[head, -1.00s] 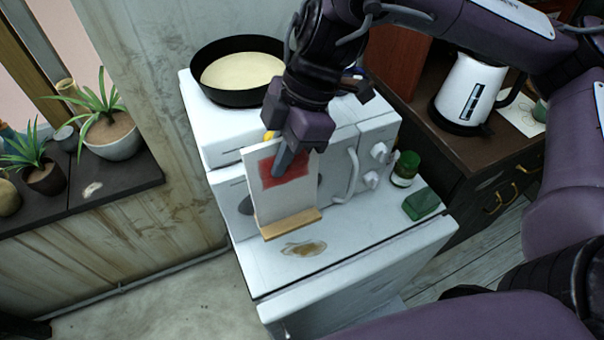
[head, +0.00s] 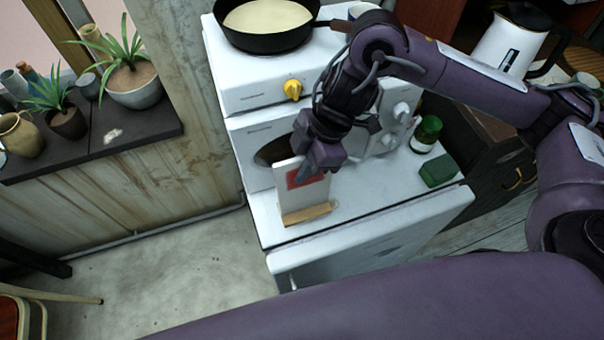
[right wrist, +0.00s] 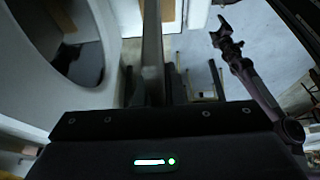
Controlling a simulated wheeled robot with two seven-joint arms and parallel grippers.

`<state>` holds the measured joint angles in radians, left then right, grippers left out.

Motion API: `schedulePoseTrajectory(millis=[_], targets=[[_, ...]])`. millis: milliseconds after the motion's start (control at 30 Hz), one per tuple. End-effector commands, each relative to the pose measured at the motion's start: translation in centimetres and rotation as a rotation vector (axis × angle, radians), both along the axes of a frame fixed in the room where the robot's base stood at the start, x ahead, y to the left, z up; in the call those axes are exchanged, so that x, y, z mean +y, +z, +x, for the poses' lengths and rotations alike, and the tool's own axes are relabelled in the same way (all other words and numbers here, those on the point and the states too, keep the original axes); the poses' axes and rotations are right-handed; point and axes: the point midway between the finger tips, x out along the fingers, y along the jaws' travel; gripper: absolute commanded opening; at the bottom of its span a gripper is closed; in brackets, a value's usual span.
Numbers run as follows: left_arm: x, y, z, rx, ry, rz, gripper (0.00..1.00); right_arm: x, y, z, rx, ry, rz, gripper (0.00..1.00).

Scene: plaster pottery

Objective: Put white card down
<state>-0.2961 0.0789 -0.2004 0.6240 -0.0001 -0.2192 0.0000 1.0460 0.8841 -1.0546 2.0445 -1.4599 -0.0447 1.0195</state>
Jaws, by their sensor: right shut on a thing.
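My right gripper (head: 312,174) is shut on the card's upper part. I cannot tell whether the strip touches the worktop. In the right wrist view a thin upright shape (right wrist: 152,50) between the fingers is probably the card edge-on. My left gripper is out of the head view; a dark arm end (right wrist: 228,42) in the right wrist view is probably it, too small to read.
The white oven (head: 255,130) stands behind, with a pan (head: 265,25) on top. Potted plants (head: 133,80) stand on the left ledge. The worktop right of the card is clear.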

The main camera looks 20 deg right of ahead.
Motion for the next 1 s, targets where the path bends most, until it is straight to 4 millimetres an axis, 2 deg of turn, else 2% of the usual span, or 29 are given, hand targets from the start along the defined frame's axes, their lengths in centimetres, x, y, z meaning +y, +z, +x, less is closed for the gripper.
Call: schedulePoseTrajectory(millis=[233, 567, 600, 733, 1000], targets=[[0.1, 0.3, -1.0, 0.015, 0.001, 0.002, 0.79, 0.0, -3.0, 0.0, 0.003, -0.001, 0.000, 0.00], [0.1, 0.1, -0.8, 0.013, 0.001, 0.003, 0.79, 0.0, -3.4, 0.0, 0.001, 0.000, 0.001, 0.00], [0.1, 0.1, -0.7, 0.012, 0.001, 0.002, 0.79, 0.0, -3.4, 0.0, 0.001, 0.000, 0.000, 0.12], [0.1, 0.1, -0.6, 0.010, 0.001, 0.002, 0.79, 0.0, -3.4, 0.0, 0.001, 0.000, 0.000, 0.28], [0.1, 0.2, -0.5, 0.008, 0.001, 0.002, 0.79, 0.0, -3.3, 0.0, 0.001, 0.000, 0.000, 0.31]])
